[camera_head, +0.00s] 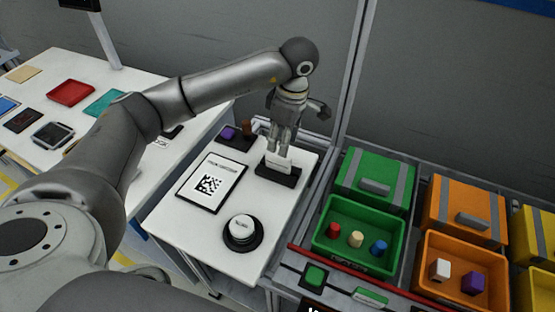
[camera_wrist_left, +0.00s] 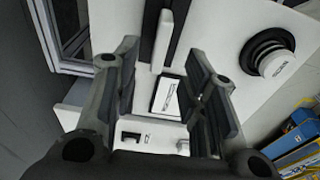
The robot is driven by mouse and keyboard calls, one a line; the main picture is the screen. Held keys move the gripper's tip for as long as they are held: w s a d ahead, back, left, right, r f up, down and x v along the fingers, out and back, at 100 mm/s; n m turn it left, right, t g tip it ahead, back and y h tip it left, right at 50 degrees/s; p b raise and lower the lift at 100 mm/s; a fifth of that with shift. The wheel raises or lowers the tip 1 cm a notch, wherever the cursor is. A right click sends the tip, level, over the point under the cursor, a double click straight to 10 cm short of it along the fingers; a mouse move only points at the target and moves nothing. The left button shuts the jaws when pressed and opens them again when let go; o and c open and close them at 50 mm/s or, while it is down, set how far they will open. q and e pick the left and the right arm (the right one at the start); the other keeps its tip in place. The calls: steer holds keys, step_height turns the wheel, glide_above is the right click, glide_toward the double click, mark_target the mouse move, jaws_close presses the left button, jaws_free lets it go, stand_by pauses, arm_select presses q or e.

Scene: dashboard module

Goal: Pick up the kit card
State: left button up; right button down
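The kit card (camera_head: 279,161) is a small white card standing in a black holder (camera_head: 277,175) on the white table. In the left wrist view the card (camera_wrist_left: 162,40) shows as a narrow white piece beside the dark holder (camera_wrist_left: 181,18). My left gripper (camera_head: 281,146) points down directly over the card. In the wrist view its two fingers (camera_wrist_left: 161,50) are apart, with the card's edge between the tips and visible gaps on both sides. The fingers partly hide the card in the head view. My right gripper is not in view.
A framed code sheet (camera_head: 212,183) and a round white button (camera_head: 243,229) on a black base share the table. A dark tray (camera_head: 234,138) with a purple block is behind. Green (camera_head: 330,246) and orange (camera_head: 450,292) bins with blocks stand right.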

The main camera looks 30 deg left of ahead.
mark_target(278, 169)
arm_select(q)
step_height(278, 169, down, 3)
steer(key=shift+s+a+f+p, duration=0.1)
steer(key=shift+a+f+p, duration=0.1)
steer(key=shift+p, duration=0.1)
steer(key=f, duration=0.1)
steer(key=f+p, duration=0.1)
steer(key=f, duration=0.1)
steer(key=f+p, duration=0.1)
steer(key=shift+a+f, duration=0.35)
steer(key=shift+f, duration=0.35)
jaws_close()
